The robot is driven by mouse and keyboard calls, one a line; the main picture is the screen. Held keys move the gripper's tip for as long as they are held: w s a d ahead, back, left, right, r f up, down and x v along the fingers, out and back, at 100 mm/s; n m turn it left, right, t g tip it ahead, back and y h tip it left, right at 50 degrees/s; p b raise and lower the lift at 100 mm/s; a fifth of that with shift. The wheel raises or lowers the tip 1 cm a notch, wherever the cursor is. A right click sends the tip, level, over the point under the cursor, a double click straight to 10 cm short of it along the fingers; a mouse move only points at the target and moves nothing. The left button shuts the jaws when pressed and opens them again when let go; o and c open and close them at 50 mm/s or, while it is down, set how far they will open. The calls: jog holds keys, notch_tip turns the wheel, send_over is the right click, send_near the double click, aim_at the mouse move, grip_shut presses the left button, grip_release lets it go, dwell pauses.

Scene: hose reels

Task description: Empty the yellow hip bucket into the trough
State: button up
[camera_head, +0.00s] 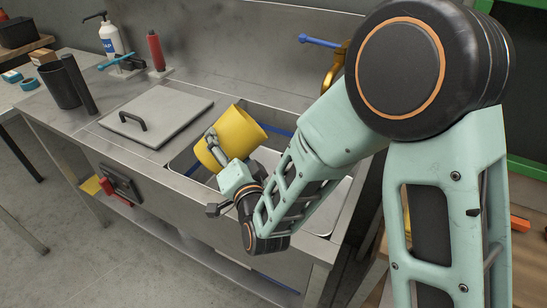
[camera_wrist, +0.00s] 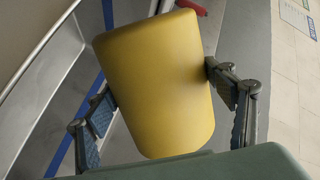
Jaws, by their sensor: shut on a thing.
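The yellow bucket (camera_head: 230,138) is tilted over the steel trough (camera_head: 343,196), its open end toward the upper right in the head view. My gripper (camera_head: 216,147) is shut on the bucket's side. In the wrist view the yellow bucket (camera_wrist: 155,85) fills the middle, with a finger of my gripper (camera_wrist: 152,98) pressed on each side of it. The inside of the bucket is hidden, so I cannot tell what it holds. Part of the trough's basin is hidden behind my arm and the bucket.
A grey lid with a black handle (camera_head: 158,115) lies on the counter left of the trough. A dark cylinder (camera_head: 60,85), a white pump bottle (camera_head: 111,40) and a red bottle (camera_head: 156,52) stand farther left and back. A brass tap with a blue lever (camera_head: 320,41) is behind the trough.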

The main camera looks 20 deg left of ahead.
jog(key=n+b, duration=0.2)
jog(key=b, duration=0.1)
jog(key=shift+f+n, duration=0.15)
jog(key=shift+n, duration=0.15)
jog(key=shift+s+a+n+t+b, duration=0.35)
jog(key=shift+n+b, duration=0.35)
jog(key=shift+b, duration=0.25)
jog(key=r+n, duration=0.2)
jog(key=s+r+n, duration=0.1)
jog(key=r+n, duration=0.1)
jog(key=shift+a+t+b, duration=0.35)
jog(key=shift+a+b, duration=0.05)
jog(key=shift+a+r+n, duration=0.1)
jog(key=shift+r+n, duration=0.8)
